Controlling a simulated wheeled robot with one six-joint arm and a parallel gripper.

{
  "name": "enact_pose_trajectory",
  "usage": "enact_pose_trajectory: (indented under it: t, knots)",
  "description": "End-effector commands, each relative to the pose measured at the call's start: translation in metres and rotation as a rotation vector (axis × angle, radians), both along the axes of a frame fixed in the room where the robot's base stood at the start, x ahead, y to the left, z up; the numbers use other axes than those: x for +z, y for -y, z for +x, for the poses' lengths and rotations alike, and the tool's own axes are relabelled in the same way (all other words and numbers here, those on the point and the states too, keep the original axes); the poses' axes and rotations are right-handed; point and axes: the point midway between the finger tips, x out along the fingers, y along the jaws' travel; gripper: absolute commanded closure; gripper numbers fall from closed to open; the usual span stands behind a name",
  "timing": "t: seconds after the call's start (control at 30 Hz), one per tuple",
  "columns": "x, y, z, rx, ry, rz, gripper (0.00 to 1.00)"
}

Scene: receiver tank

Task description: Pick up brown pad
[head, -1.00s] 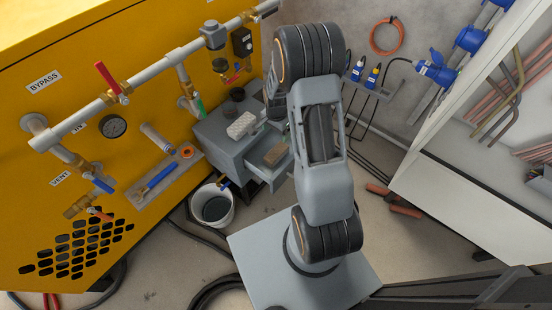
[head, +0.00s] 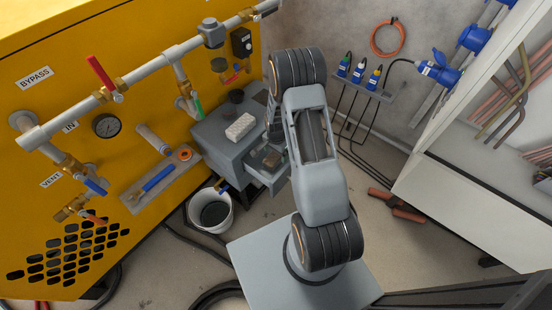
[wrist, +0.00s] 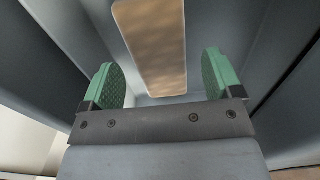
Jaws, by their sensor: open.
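The brown pad (head: 271,160) lies in the open drawer (head: 268,176) of the grey cabinet in the head view, partly hidden by my arm. In the wrist view the brown pad (wrist: 152,45) is a long, mottled tan block on the drawer's grey floor, running off the top edge. My gripper (wrist: 162,80) is open and empty, its two green fingertips apart. The pad shows between and beyond the fingertips, and neither is seen touching it. The drawer's grey walls rise on both sides of the fingers.
A light perforated block (head: 240,127) and a dark round cup (head: 236,96) sit on top of the grey cabinet (head: 212,137). A bucket (head: 212,212) stands on the floor below left.

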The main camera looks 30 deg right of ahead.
Motion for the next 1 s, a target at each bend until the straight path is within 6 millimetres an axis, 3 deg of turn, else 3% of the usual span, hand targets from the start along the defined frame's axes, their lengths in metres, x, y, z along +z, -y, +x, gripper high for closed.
enact_pose_trajectory:
  t: [0.13, 0.37, 1.0]
  knots:
    - [-0.021, 0.000, 0.000, 0.000, -0.001, 0.000, 0.15]
    - [-0.022, 0.000, 0.000, 0.000, 0.000, -0.001, 0.15]
    - [-0.022, 0.000, 0.000, 0.000, 0.000, -0.001, 0.71]
